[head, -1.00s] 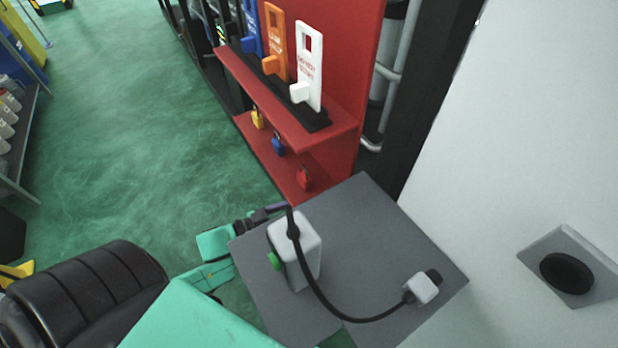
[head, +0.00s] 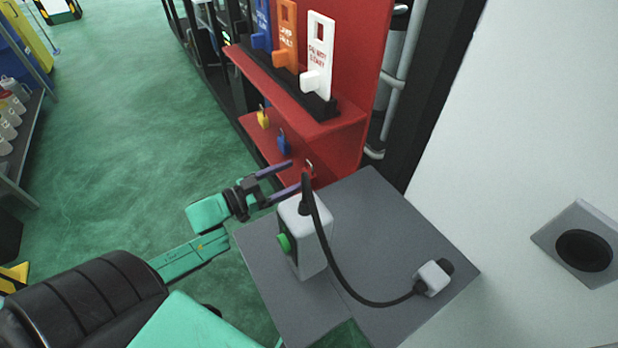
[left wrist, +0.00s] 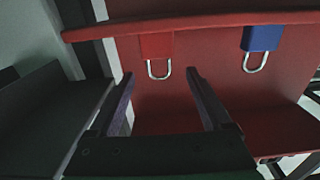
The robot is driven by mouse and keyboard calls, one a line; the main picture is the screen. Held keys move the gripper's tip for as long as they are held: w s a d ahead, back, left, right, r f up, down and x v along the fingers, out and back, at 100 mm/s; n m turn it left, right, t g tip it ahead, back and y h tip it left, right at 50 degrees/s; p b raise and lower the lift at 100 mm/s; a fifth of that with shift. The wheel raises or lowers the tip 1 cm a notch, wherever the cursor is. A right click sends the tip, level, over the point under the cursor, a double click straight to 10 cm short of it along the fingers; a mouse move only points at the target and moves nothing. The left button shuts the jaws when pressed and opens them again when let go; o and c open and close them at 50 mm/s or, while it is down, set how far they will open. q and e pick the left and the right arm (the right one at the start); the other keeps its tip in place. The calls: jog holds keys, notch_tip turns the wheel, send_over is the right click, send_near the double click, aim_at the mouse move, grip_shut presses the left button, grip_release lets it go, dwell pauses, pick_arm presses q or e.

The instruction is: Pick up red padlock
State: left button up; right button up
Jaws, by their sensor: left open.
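The red padlock (head: 310,167) hangs at the near end of the red board's lower part in the head view. Its shackle shows there, and its body is hard to make out against the red and behind a finger. In the left wrist view the red padlock (left wrist: 157,46) shows body up and shackle down. My left gripper (head: 297,173) is open, with its fingers pointing at the padlock. In the left wrist view the left gripper (left wrist: 161,76) has one finger to each side of the shackle, with nothing held. My right gripper is not in view.
A blue padlock (head: 284,144) and a yellow padlock (head: 263,117) hang farther along the board. A grey table (head: 375,235) with a white box (head: 303,245) and a black cable (head: 345,290) stands close to the gripper. Colored tags (head: 318,50) stand on the red shelf above.

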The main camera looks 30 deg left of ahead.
aim_at(310, 172)
pick_arm(q)
jog(key=x, duration=0.5)
jog(key=shift+w+d+f, duration=0.25)
jog(key=shift+w+f, duration=0.05)
jog(key=shift+f, duration=0.05)
